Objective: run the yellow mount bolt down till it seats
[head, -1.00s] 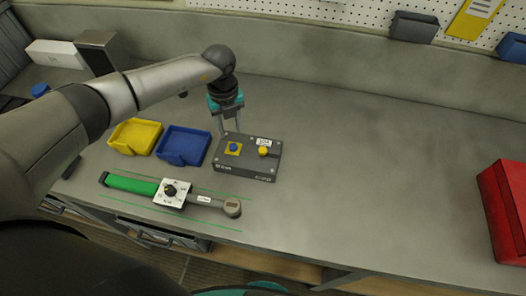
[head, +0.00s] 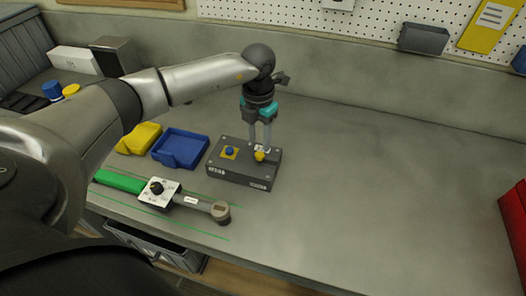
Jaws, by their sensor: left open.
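The grey turret plate (head: 238,176) lies on the bench. A yellow mount bolt (head: 260,156) stands in its right part, and a blue bolt (head: 229,150) stands on a yellow square in its left part. My left gripper (head: 259,150) points down with its fingers open at the yellow bolt. The fingertips look level with the bolt head, partly behind it; I cannot tell whether they touch it. How deep the bolt sits is too small to tell. My right gripper is not in view.
A torque wrench with a green handle (head: 120,181) and a white dial lies in front of the plate. A yellow tray (head: 138,138) and a blue tray (head: 180,148) stand to the left. A red box (head: 515,220) is at the far right. The bench between is clear.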

